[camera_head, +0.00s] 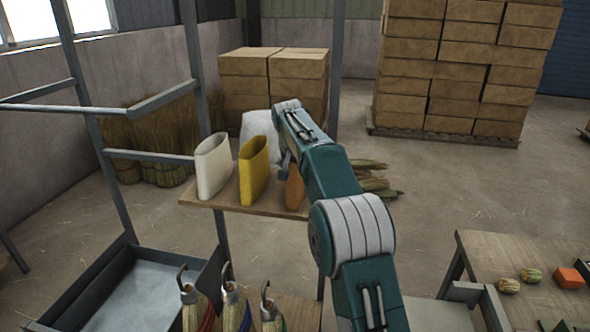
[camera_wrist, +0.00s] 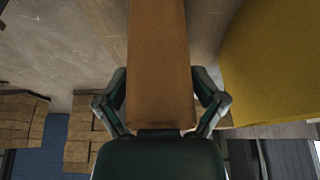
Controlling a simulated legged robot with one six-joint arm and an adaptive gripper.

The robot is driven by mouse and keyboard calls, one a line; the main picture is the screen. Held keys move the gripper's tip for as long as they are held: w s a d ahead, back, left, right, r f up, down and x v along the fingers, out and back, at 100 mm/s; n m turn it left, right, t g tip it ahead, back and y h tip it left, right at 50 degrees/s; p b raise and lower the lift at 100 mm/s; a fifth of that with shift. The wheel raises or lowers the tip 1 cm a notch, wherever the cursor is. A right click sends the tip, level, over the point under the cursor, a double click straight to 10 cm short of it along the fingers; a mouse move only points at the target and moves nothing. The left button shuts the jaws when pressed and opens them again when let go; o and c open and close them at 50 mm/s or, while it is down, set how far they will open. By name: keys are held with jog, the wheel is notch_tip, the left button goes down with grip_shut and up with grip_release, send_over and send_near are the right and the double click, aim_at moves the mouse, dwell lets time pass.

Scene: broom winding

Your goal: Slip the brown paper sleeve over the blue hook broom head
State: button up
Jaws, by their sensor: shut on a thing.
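The brown paper sleeve (camera_head: 295,188) stands at the right end of a small wooden shelf board, partly hidden behind my arm. It fills the middle of the wrist view (camera_wrist: 158,50). My gripper (camera_wrist: 160,100) is shut on it, one finger on each side. In the head view my gripper (camera_head: 284,160) is mostly hidden by the arm. The blue hook broom head (camera_head: 233,302), with a blue band and a dark hook on top, stands upright at the bottom, between two other broom heads. Its lower part is cut off by the frame edge.
A yellow sleeve (camera_head: 253,170) stands close beside the brown one, and a white sleeve (camera_head: 213,166) farther left. A red-banded broom head (camera_head: 190,302) and a green-banded one (camera_head: 270,316) flank the blue one. Grey metal posts (camera_head: 196,70) rise at left.

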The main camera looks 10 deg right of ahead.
jog(key=shift+f, duration=0.1)
jog(key=o, duration=0.7)
jog(key=shift+c, duration=0.2)
jog(key=shift+f, duration=0.1)
